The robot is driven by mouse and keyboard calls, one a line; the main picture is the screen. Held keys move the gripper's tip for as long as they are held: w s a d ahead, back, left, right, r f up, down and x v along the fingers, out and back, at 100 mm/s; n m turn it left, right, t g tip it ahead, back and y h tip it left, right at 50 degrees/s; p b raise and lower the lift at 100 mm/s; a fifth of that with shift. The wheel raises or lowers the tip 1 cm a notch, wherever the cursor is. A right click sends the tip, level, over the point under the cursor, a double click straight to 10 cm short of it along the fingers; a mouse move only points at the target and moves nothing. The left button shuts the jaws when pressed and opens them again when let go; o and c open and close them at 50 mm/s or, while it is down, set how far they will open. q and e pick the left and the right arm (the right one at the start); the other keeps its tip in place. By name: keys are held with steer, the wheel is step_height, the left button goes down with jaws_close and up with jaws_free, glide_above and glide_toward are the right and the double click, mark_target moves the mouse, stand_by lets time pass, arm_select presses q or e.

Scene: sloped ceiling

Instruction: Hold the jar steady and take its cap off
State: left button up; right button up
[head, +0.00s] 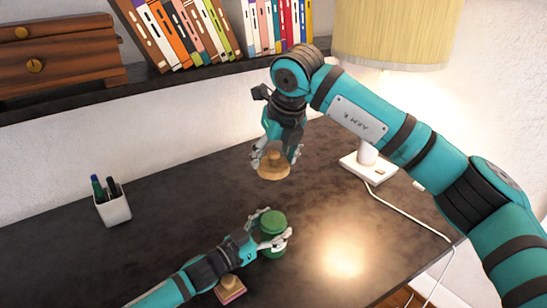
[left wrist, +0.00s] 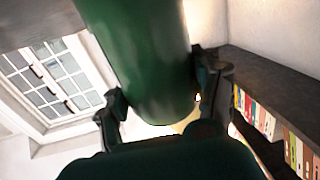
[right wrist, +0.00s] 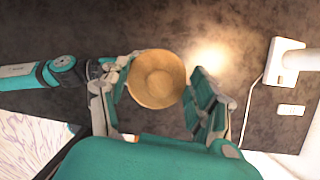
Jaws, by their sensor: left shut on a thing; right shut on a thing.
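The green jar (head: 273,222) stands above the dark desk, held between the fingers of my left gripper (head: 275,239). In the left wrist view the jar (left wrist: 145,60) fills the space between the two fingers. My right gripper (head: 277,152) is shut on the round wooden cap (head: 273,170), which has a knob on top. The cap is apart from the jar and higher up. In the right wrist view the cap (right wrist: 157,78) sits between the fingers and hides the jar.
A white pen cup (head: 113,208) stands on the left of the desk. A small wooden-handled stamp with a pink base (head: 231,294) lies near my left arm. A lamp (head: 368,165) with a white cord stands at the right back. A shelf (head: 160,82) with books runs behind.

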arm_select(q)
steer(key=o, duration=1.5)
steer(key=shift+a, duration=0.1)
steer(key=v, duration=1.2)
